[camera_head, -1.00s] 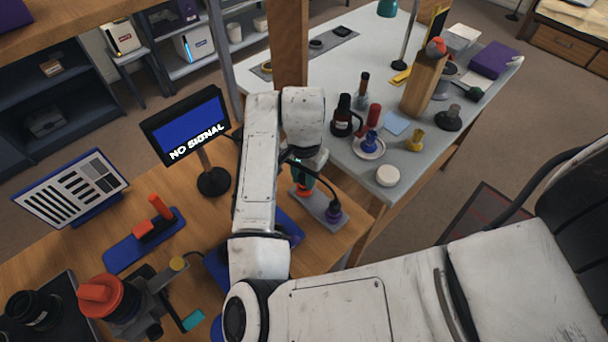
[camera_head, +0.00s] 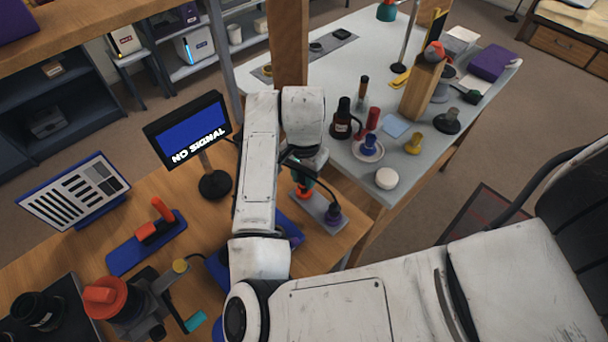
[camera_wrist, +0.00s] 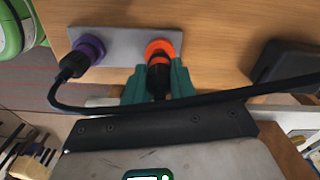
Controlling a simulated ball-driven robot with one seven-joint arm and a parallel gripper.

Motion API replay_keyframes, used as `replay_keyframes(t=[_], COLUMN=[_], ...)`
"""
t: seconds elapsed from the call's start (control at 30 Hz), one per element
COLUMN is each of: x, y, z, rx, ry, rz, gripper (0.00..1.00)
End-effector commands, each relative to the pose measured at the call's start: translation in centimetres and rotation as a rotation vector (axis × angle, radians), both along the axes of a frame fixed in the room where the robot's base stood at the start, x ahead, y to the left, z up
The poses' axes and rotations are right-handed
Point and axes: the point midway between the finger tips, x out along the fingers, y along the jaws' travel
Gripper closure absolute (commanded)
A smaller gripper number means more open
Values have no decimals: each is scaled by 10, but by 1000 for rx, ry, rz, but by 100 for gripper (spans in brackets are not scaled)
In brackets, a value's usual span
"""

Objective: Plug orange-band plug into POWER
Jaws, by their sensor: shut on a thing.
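A grey socket plate (camera_wrist: 118,58) lies on the wooden desk and carries an orange ring and a purple ring. My gripper (camera_wrist: 158,66) has its teal fingers closed around the dark body of the orange-band plug (camera_wrist: 158,82). The plug's front end is at the orange ring (camera_wrist: 160,47); how deep it sits, I cannot tell. A purple-ringed plug (camera_wrist: 82,56) stands beside it, with a black cable running across in front of my fingers. In the head view, my gripper (camera_head: 304,179) is over the plate (camera_head: 320,208). No POWER label is readable.
A monitor (camera_head: 188,132) reading "NO SIGNAL" stands left of my arm. A printed chart (camera_head: 72,190), a blue stand with red parts (camera_head: 146,242) and a red-topped device (camera_head: 112,298) are further left. A pale table (camera_head: 345,95) with many small items is behind.

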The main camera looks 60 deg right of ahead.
Motion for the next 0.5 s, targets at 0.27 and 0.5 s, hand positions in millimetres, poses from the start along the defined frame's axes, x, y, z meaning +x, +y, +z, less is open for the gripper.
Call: replay_keyframes(t=[0.27,0.5], x=[0,0], y=[0,0], z=[12,21], rx=[-1,-1], ry=[0,0], rz=[0,0], gripper=[100,100])
